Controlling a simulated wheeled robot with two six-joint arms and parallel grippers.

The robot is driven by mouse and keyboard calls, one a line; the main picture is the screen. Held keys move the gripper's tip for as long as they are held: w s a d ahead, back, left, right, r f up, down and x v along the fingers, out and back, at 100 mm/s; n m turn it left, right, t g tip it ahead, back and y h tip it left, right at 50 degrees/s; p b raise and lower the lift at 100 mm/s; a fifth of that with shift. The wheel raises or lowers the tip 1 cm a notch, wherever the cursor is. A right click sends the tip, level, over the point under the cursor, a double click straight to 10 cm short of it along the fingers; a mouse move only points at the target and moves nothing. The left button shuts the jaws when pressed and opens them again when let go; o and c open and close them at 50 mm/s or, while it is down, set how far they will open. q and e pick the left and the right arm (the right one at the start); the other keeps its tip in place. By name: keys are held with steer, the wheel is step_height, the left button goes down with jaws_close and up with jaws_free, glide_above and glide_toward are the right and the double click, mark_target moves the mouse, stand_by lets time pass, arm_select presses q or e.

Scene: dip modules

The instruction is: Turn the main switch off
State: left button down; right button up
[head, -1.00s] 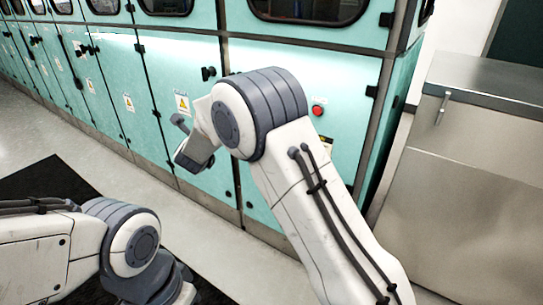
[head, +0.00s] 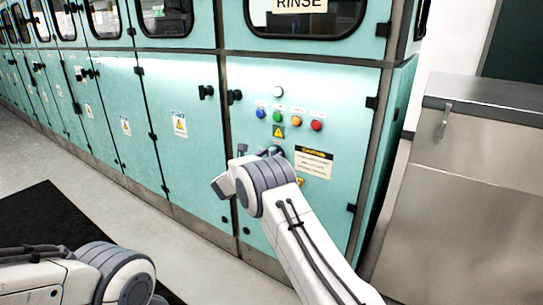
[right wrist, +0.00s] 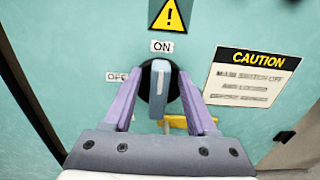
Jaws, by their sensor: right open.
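The main switch (right wrist: 160,92) shows in the right wrist view as a grey handle on a round black base. The handle stands upright, its white line pointing up to the ON label (right wrist: 161,46). The OFF label (right wrist: 117,76) is left of it, partly covered by a finger. My right gripper (right wrist: 162,72) is open, one finger on each side of the handle. I cannot tell whether either finger touches it. In the head view my right arm hides most of the switch area. My left arm shows at the lower left, its gripper out of frame.
Blue, green, orange and red buttons and a white one (head: 278,91) sit on the teal panel above my arm. A caution sign (right wrist: 260,78) is right of the switch. A yellow part (right wrist: 190,122) shows below it. A steel cabinet (head: 470,180) stands at the right.

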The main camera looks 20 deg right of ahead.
steer(key=shift+w+d, duration=0.35)
steer(key=shift+d, duration=0.15)
jaws_close()
